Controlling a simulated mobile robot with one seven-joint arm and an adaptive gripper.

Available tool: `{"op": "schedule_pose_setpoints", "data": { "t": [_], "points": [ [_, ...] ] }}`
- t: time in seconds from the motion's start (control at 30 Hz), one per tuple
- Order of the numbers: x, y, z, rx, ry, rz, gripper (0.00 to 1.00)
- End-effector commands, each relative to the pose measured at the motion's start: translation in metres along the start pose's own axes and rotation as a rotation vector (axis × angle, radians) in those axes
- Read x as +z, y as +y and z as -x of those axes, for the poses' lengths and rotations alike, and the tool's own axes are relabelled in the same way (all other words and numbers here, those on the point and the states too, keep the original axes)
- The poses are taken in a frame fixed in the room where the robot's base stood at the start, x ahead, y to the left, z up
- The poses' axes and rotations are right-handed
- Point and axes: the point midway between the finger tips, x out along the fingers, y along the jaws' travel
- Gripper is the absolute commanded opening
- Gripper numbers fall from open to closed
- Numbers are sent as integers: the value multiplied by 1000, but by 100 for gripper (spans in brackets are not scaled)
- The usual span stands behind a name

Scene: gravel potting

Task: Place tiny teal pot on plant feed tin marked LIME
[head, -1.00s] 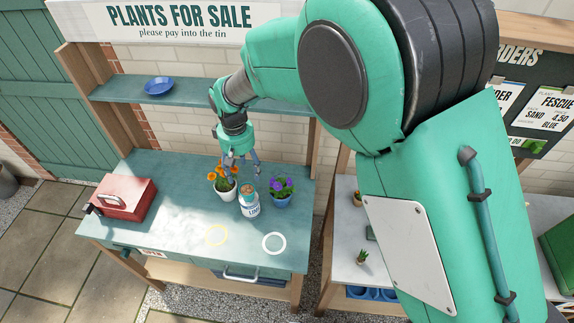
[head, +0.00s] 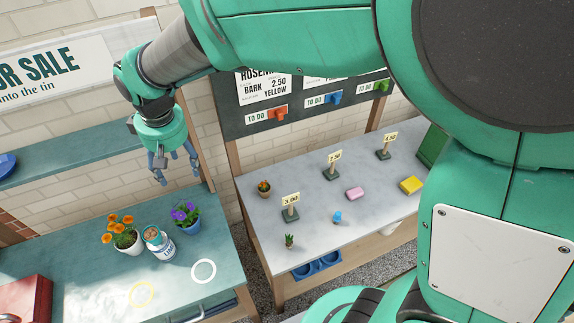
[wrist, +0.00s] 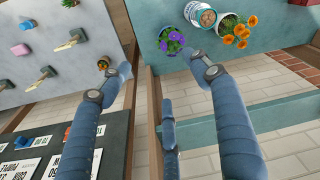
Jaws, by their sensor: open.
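The white plant feed tin (head: 163,250) with a blue LIME label stands upright on the teal bench, between two flower pots. A small teal-rimmed round thing with brown, gravelly contents, which looks like the tiny teal pot (head: 152,234), sits on top of the tin. In the wrist view its round top (wrist: 208,18) shows near the upper edge; where pot ends and tin begins is hard to tell there. My gripper (head: 173,178) is open and empty, in the air above and behind the bench, clear of pot and tin. Its blue fingers are spread in the wrist view (wrist: 157,75).
An orange-flowered white pot (head: 126,243) stands left of the tin and a purple-flowered blue pot (head: 188,225) right of it. A white ring (head: 203,271) and yellow ring (head: 142,293) mark bare bench. A grey table (head: 320,215) with price signs stands to the right.

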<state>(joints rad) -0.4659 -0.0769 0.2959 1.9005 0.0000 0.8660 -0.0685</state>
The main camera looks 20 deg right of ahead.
Motion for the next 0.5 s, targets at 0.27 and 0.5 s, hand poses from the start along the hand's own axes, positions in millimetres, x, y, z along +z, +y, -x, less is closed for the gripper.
{"op": "schedule_pose_setpoints", "data": {
  "t": [0.27,0.5],
  "points": [
    [67,56,70,29,86,-134,63],
    [134,89,114,59,155,-244,63]
  ]
}}
